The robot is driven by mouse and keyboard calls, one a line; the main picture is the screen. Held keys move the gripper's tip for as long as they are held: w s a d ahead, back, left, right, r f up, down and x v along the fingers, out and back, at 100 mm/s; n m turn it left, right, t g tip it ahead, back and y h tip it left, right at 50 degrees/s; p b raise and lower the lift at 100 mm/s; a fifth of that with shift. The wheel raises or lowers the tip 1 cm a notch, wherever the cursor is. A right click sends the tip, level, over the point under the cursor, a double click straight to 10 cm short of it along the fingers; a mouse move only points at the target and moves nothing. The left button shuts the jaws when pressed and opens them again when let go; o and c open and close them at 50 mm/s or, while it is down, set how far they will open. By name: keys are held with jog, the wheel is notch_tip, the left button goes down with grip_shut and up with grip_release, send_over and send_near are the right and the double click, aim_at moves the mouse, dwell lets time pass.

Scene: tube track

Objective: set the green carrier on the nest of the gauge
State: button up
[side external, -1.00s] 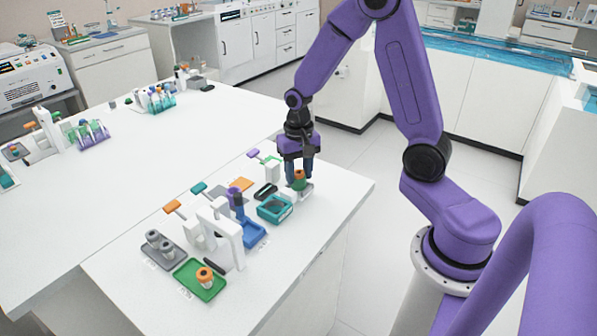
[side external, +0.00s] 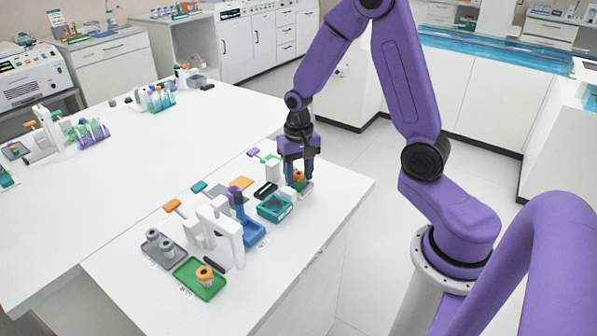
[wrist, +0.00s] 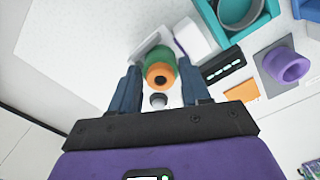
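The green carrier (wrist: 157,60) holds an orange-topped piece with a dark centre and stands between my fingers in the wrist view. It shows small in the side view (side external: 300,184), partly hidden by my fingers. It appears to be over the white plate (wrist: 150,42) of what looks like the gauge, beside a white block (wrist: 195,36); whether it is fully seated cannot be told. My gripper (wrist: 159,88) points down with its blue fingers on both sides of the carrier, apart from it. My gripper also shows in the side view (side external: 299,178).
A teal open box (side external: 275,208) and a black device (side external: 265,190) lie close by. A blue holder with a purple piece (side external: 237,196), a white arch (side external: 222,232), a green tray (side external: 200,278) and a grey tray (side external: 163,252) stand farther along. The table's right edge is near.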

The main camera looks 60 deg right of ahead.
jog(key=shift+o, duration=1.3)
jog(key=shift+a, duration=0.1)
jog(key=shift+w+a, duration=0.15)
jog(key=shift+r, duration=0.4)
notch_tip(320, 180, up, 17)
jog(key=shift+s+d+f, duration=0.2)
jog(key=shift+d, duration=0.15)
